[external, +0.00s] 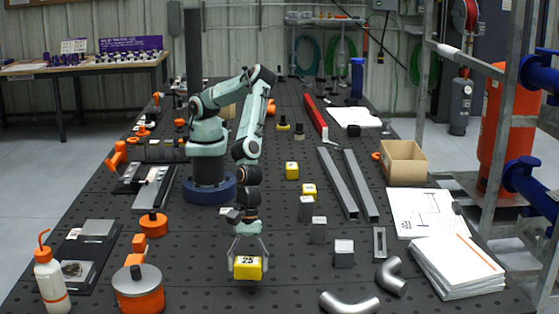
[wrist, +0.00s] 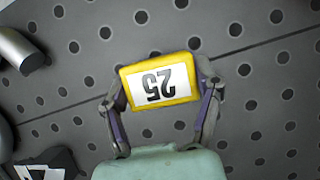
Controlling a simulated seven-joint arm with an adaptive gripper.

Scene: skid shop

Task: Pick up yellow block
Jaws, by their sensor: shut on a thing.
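A yellow block (external: 247,268) with a white "25" label is between the fingers of my gripper (external: 248,262) near the front of the table in the external view. In the wrist view the same yellow block (wrist: 159,83) sits between both fingertips of my gripper (wrist: 161,86), which touch its left and right sides. My gripper is shut on it. Whether the block touches the table or hangs just above it, I cannot tell. Two other yellow blocks stand farther back, one at the middle (external: 292,171) and one closer (external: 309,190).
Grey blocks (external: 344,254) stand to the right of my gripper, with metal pipe elbows (external: 350,302) at the front. An orange cylinder (external: 138,290) and a white bottle (external: 51,280) are at the left. Papers (external: 457,267) and a cardboard box (external: 403,163) lie right.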

